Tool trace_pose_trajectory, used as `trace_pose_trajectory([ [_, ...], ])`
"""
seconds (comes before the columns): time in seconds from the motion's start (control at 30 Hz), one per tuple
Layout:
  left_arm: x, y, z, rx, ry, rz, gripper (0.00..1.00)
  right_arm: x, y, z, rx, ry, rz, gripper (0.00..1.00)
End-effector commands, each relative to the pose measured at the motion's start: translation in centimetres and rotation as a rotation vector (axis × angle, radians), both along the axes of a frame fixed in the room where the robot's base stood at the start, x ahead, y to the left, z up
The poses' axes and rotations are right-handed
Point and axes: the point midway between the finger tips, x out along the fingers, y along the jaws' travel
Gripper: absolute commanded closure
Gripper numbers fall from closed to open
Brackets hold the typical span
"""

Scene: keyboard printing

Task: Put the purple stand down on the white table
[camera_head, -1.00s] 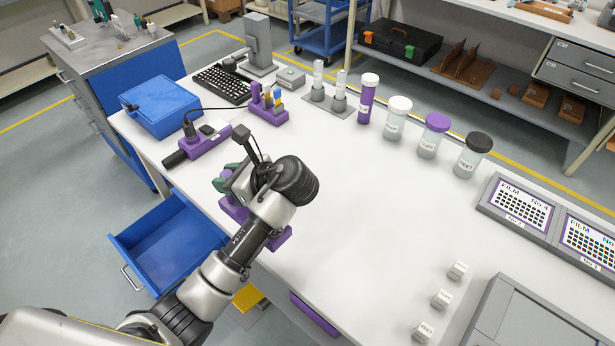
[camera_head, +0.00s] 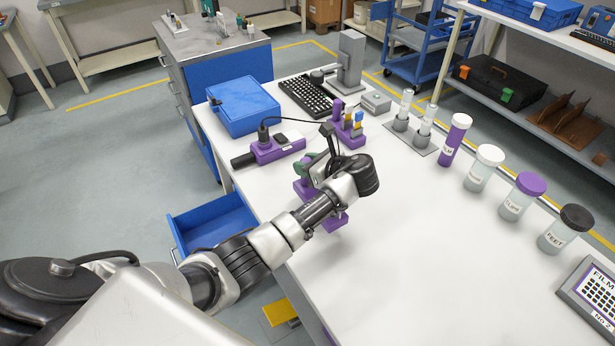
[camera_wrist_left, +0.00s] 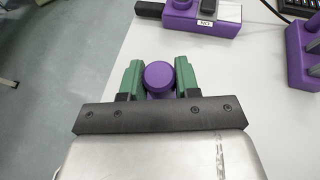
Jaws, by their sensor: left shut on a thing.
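My left gripper (camera_head: 306,170) is over the left edge area of the white table (camera_head: 400,250). Its green fingers (camera_wrist_left: 159,80) are shut on the purple stand, whose round purple top (camera_wrist_left: 159,76) sits between them in the left wrist view. In the head view, a part of the purple stand (camera_head: 335,222) shows below my wrist; the rest is hidden by my arm. I cannot tell whether its base touches the table. My right gripper is not in view.
Behind the gripper are a purple block with a black handle (camera_head: 268,151), a purple rack (camera_head: 348,128) and a blue box (camera_head: 243,104). An open blue drawer (camera_head: 212,222) is left of the table. Lidded jars (camera_head: 483,168) stand to the right. The middle of the table is clear.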

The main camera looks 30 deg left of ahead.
Motion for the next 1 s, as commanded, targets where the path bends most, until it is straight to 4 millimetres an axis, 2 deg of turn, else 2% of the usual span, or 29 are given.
trace_pose_trajectory([
  [0.1,0.2,0.0,-1.0,0.0,0.002,-0.001,1.0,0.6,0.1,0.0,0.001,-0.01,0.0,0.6],
  [0.3,0.1,0.0,-3.7,0.0,0.002,-0.001,1.0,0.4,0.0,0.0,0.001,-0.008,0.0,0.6],
  [0.67,0.1,0.0,-4.2,0.001,0.0,-0.002,1.0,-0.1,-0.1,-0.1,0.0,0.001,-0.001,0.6],
  [0.7,0.1,0.0,-4.2,0.0,0.001,-0.001,0.64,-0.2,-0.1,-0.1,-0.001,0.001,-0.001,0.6],
  [0.83,0.1,0.0,-4.2,0.0,0.001,-0.001,0.44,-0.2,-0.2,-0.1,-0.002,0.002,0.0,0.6],
  [1.0,0.1,0.0,-4.2,0.0,0.001,-0.001,0.43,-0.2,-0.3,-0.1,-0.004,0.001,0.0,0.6],
])
